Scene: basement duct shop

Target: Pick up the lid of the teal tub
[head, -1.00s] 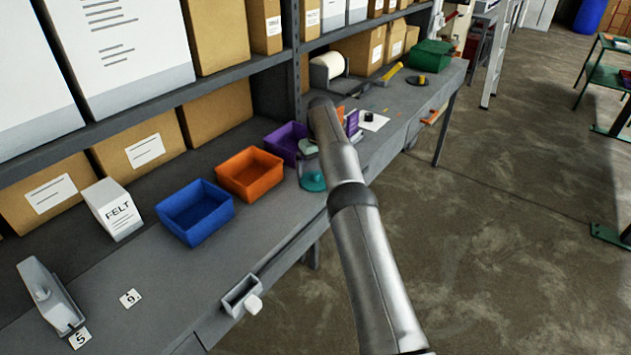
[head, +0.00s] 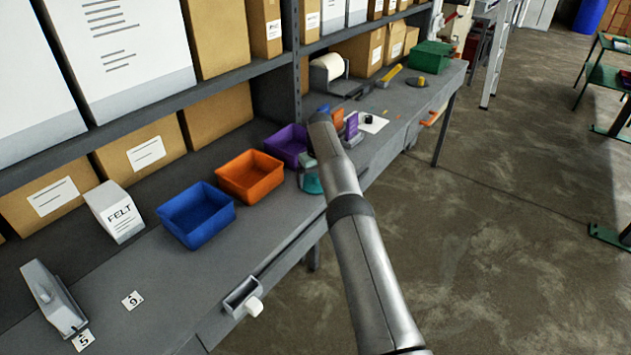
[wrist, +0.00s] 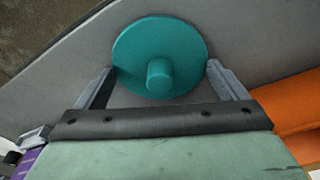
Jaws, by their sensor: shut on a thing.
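The teal lid (wrist: 135,48), a round disc with a short knob, lies between the two grey fingers of my gripper (wrist: 163,67) in the wrist view. The fingers are shut on opposite sides of its rim. In the head view the teal tub (head: 312,185) stands near the bench's front edge, right of the orange bin. My gripper is above it there, and my arm and gripper partly cover it. In the wrist view the lid hides whatever is below it. I cannot tell whether the lid still touches the tub.
An orange bin (head: 249,190), a purple bin (head: 285,152) and a blue bin (head: 196,222) stand left of the tub on the grey bench (head: 185,290). A small purple item (head: 352,126) stands beyond my arm. Shelves with boxes rise behind. Open floor lies to the right.

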